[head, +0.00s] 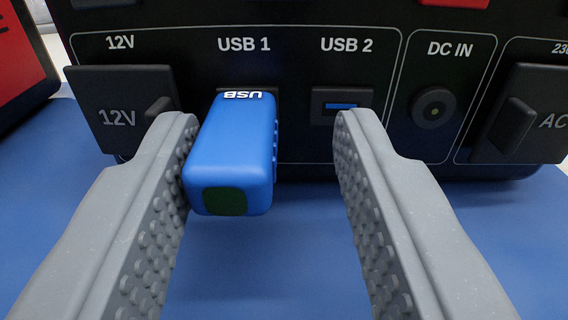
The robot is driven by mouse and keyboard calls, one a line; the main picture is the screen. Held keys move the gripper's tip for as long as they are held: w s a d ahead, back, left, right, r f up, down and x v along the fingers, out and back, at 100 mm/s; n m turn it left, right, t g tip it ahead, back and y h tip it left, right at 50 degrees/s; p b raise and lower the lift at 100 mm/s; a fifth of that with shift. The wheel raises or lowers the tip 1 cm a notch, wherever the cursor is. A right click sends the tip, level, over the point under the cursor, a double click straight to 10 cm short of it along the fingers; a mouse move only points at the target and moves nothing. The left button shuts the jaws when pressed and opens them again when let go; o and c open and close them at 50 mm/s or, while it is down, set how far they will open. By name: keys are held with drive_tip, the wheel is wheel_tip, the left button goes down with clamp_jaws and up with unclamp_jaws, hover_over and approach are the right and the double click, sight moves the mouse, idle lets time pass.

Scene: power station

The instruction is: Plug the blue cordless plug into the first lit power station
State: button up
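The blue cordless plug (232,150), marked USB upside down on its top, sits at the USB 1 port of the black power station (300,60). Its far end meets the panel there and hides the port, so I cannot see how deep it is. A dark green patch shows on its near end. My gripper (262,125) is open around the plug. The left finger is beside the plug's left side, touching or nearly so. The right finger is well apart from it, in front of the USB 2 port (342,106).
A covered 12V socket (118,110) is left of USB 1. A DC IN socket (433,109) and a covered AC socket (515,112) are to the right. Another black and red unit (18,60) stands at the far left. The blue surface (270,260) in front is clear.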

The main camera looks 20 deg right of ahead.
drive_tip(key=shift+a, duration=0.2)
drive_tip(key=p+v, duration=0.1)
drive_tip(key=v, duration=0.4)
drive_tip(key=shift+s, duration=0.15)
drive_tip(key=p+v, duration=0.3)
drive_tip(key=p, duration=0.7)
drive_tip(key=shift+r, duration=0.1)
drive_tip(key=p, duration=0.3)
drive_tip(key=shift+s, duration=0.25)
drive_tip(key=shift+p+v, duration=2.4)
drive_tip(key=shift+p, duration=1.2)
